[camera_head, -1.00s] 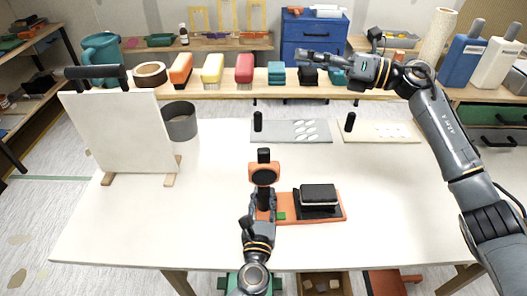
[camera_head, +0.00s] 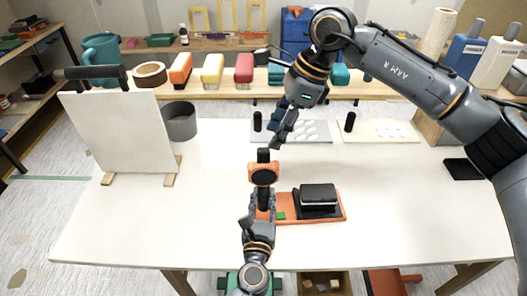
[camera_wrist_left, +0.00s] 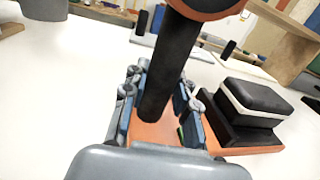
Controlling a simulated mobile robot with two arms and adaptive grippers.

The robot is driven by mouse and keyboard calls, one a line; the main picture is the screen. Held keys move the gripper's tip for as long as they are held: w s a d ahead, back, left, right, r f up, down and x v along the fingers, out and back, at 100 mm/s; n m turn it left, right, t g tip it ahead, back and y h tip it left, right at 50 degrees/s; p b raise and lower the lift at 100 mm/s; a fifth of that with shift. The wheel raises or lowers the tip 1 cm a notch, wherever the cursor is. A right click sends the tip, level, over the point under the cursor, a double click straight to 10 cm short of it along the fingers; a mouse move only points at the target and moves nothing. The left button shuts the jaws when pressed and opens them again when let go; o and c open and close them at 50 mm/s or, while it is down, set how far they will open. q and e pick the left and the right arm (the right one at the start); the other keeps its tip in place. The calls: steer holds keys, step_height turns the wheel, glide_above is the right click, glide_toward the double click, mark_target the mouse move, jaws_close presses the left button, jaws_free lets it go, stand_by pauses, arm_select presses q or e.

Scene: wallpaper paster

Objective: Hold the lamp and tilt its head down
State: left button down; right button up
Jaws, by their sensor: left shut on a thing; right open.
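The lamp stands near the middle of the white table. It has an orange head with a dark round face (camera_head: 264,174), a black grip on top (camera_head: 263,155), a black post (camera_wrist_left: 170,75) and a flat orange base (camera_head: 338,207). My left gripper (camera_head: 263,212) is shut on the lower post, with a finger on each side in the left wrist view (camera_wrist_left: 160,110). My right gripper (camera_head: 281,133) is open and empty, pointing down above and slightly right of the lamp head, apart from it. The lamp's far side is hidden.
A black block with a pale band (camera_head: 318,194) sits on the right of the base. A white board on wooden feet (camera_head: 118,135) and a grey cup (camera_head: 180,121) stand left. Two flat plates with black posts (camera_head: 315,137) (camera_head: 385,131) lie behind. The right tabletop is mostly clear.

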mark_target(265, 150)
steer(key=x, duration=0.7)
steer(key=shift+a+f, duration=0.1)
steer(key=shift+f, duration=0.05)
jaws_close()
